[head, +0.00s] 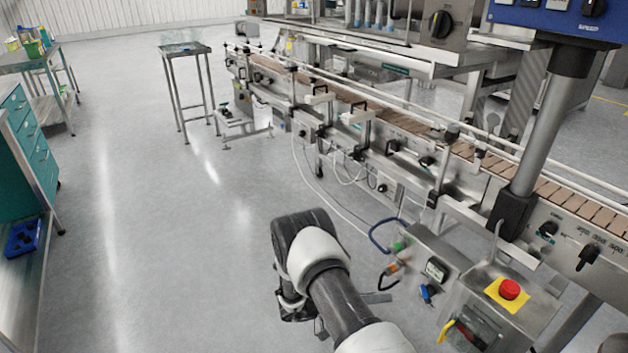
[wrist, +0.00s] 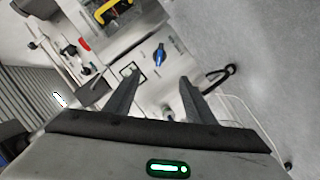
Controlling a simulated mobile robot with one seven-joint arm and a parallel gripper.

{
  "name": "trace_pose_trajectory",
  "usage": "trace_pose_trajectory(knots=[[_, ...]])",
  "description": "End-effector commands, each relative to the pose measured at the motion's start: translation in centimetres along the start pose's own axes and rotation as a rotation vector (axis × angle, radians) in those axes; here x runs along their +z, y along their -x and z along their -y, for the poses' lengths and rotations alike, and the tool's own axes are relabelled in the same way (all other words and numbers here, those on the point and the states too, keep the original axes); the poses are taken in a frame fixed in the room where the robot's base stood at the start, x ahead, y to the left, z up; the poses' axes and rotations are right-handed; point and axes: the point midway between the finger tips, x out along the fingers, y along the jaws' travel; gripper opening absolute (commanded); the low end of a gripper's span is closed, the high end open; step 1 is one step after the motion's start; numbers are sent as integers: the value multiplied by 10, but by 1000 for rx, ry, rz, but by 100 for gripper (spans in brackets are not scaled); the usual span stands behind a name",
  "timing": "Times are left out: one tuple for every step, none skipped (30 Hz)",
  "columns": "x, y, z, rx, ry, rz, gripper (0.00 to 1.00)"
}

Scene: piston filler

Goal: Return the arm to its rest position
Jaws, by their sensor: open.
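My arm (head: 325,270) reaches up from the bottom middle of the head view, bent at a dark joint, over the floor just left of the conveyor's control boxes. My gripper (wrist: 160,78) shows in the wrist view with its two dark fingers apart and nothing between them. Beyond the fingertips is a grey panel with a blue rotary switch (wrist: 160,54); I cannot tell the exact gap to it. In the head view the gripper is mostly hidden behind my own arm.
The conveyor (head: 400,125) runs along the right. A box with a red emergency stop button (head: 509,289) stands near my arm, beside a blue switch (head: 428,292). A small steel table (head: 185,50) stands at the back. Teal drawers (head: 30,150) stand left. The floor between is clear.

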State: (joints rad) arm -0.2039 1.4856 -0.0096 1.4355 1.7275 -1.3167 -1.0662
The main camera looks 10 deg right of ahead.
Motion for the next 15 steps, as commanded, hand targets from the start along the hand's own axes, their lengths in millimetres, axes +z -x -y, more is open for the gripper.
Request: trace_pose_trajectory(knots=[[-6,1,1,-13,-10,-2,50],[-12,2,2,-28,-21,-4,50],[-25,5,5,-58,-41,-9,50],[-37,8,7,-89,-61,-13,50],[-51,12,10,-128,-85,-18,50],[-74,18,13,-189,-120,-27,50],[-94,25,15,-242,-150,-34,50],[-114,32,17,-299,-179,-41,50],[-142,44,17,-381,-218,-51,50],[-163,55,16,-444,-244,-59,50],[-184,66,14,-507,-269,-67,50],[-209,81,10,-588,-298,-76,50],[-227,93,5,-649,-315,-82,50],[-243,106,-1,-707,-332,-87,50],[-264,123,-11,-785,-348,-94,50]])
